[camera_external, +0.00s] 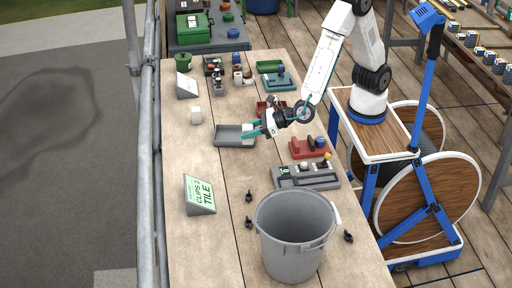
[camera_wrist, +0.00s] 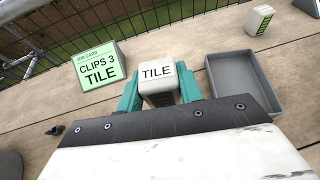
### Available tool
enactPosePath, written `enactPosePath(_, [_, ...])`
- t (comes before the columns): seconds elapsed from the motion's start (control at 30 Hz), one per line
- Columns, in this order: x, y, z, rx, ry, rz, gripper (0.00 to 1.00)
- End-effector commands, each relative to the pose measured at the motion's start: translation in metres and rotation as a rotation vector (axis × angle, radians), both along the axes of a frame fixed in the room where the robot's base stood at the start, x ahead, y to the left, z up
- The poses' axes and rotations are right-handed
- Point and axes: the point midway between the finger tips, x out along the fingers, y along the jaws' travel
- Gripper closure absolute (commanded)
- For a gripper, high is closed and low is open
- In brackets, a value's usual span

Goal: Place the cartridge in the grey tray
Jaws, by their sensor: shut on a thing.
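The cartridge, a pale block with a white label reading TILE (camera_wrist: 157,84), is between the teal fingers of my gripper (camera_wrist: 160,95) in the wrist view. My gripper is shut on it. The grey tray (camera_wrist: 275,112) is a shallow, empty rectangular tray just right of the cartridge in that view, apart from it. In the external view the tray (camera_external: 226,141) lies on the wooden table, and my gripper (camera_external: 250,129) is by its right end, seemingly above table height. The cartridge is small and partly hidden by the fingers there.
A green job card reading CLIPS 3 TILE (camera_external: 200,194) stands nearer the camera. A grey bucket (camera_external: 292,235) and several black clips (camera_external: 248,196) are at the near end. A small pale block (camera_external: 196,115) stands beyond the tray. Red holders (camera_external: 308,147) are at right.

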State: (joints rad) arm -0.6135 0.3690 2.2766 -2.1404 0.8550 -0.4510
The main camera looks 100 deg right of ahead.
Motion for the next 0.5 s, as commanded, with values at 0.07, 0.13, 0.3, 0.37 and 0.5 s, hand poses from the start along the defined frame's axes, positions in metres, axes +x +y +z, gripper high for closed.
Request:
enactPosePath(0.07, [0.01, -0.033, -0.001, -0.004, 0.004, -0.055, 0.87])
enactPosePath(0.13, [0.018, -0.062, -0.003, -0.007, 0.005, -0.104, 0.87])
enactPosePath(0.3, [0.028, -0.121, -0.007, -0.008, 0.006, -0.2, 0.87])
enactPosePath(0.37, [0.029, -0.135, -0.009, -0.008, 0.006, -0.223, 0.87])
enactPosePath(0.5, [0.029, -0.153, -0.019, -0.007, 0.006, -0.25, 0.87])
